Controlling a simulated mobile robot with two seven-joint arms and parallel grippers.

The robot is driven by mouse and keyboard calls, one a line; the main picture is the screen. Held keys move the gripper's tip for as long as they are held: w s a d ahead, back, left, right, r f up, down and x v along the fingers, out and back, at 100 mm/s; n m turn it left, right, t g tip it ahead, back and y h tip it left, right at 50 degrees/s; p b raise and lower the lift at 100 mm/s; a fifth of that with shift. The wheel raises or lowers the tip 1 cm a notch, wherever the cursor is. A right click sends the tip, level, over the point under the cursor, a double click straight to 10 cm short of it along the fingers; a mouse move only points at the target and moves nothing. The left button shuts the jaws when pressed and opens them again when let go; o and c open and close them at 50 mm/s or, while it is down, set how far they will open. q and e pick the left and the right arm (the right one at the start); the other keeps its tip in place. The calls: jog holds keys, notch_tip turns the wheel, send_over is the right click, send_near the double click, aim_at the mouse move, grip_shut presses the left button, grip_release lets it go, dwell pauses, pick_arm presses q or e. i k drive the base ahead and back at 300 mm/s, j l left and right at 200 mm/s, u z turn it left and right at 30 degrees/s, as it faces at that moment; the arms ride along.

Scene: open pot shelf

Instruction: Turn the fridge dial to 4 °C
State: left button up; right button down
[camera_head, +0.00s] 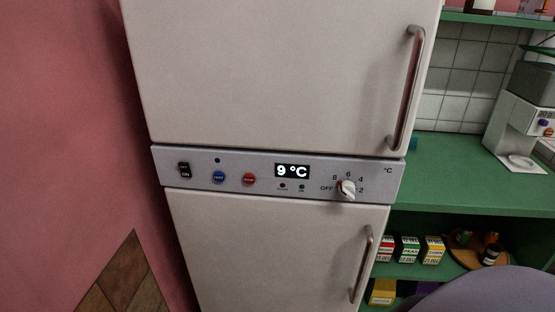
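The fridge (280,80) stands in the middle of the view, with a grey control strip (226,160) between its upper and lower doors. The dial (347,188) is a light knob at the right of the strip, ringed by the marks OFF, 8, 6, 4 and 2. I cannot clearly tell where its pointer stands. The display (292,171) reads 9 °C. Neither of my grippers is in view, and nothing touches the dial.
Door handles stick out at the upper door (409,90) and lower door (362,265). A rocker switch (184,170), a blue button (218,177) and a red button (248,179) share the strip. A green counter (450,175) with a white machine (520,125) stands right. The space before the dial is clear.

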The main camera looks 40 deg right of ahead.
aim_at(346, 188)
jog(key=z, duration=1.05)
